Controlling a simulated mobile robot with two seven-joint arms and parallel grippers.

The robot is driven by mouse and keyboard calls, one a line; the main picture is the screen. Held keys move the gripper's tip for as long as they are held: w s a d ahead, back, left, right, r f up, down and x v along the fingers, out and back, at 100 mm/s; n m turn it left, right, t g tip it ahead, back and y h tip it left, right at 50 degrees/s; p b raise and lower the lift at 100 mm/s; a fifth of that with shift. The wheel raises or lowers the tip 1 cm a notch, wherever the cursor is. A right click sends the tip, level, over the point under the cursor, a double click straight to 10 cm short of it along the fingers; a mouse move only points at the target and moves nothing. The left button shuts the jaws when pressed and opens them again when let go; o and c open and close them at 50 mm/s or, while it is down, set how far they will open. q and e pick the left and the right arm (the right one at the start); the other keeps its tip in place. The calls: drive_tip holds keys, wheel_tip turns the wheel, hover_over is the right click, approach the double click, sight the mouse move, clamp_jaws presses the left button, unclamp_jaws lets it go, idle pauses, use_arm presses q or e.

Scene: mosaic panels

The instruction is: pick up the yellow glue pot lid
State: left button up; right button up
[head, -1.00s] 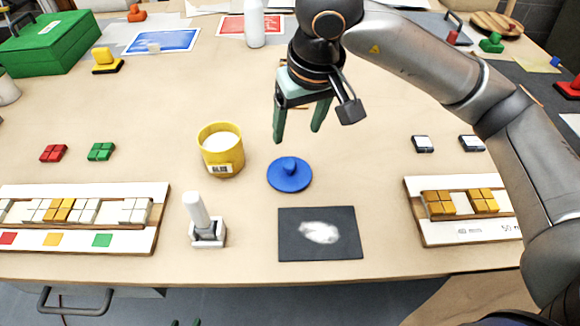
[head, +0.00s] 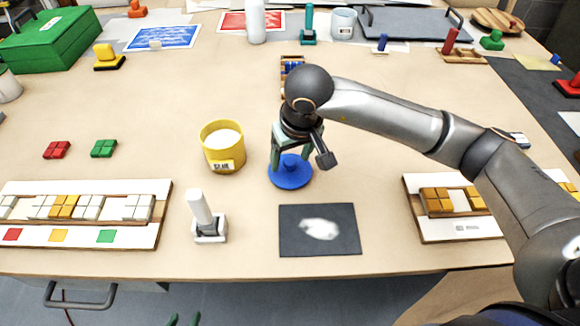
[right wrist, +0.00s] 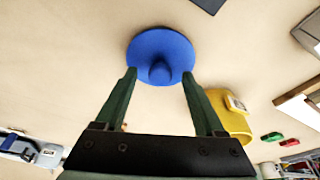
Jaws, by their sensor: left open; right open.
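The glue pot (head: 224,152) is yellow, open at the top and filled with white; it also shows in the right wrist view (right wrist: 230,122). A round blue lid (head: 290,178) with a central knob lies flat on the table to its right; no yellow lid shows. My right gripper (head: 290,158) is open, pointing down over the blue lid. In the right wrist view its fingertips (right wrist: 159,74) stand either side of the lid's knob (right wrist: 160,73), with nothing held. Whether they touch the lid I cannot tell. My left gripper (head: 185,320) shows only its green fingertips at the bottom edge, apart and empty.
A dark mat (head: 320,243) with a white patch lies in front of the lid. A white-handled stamp (head: 203,217) stands left of the mat. Tile racks (head: 150,236) (head: 440,231) lie at both sides. Bare table surrounds the lid.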

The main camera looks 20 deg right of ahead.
drive_tip(key=shift+f, duration=0.1)
drive_tip(key=shift+c, duration=0.2)
clamp_jaws()
idle(0.4)
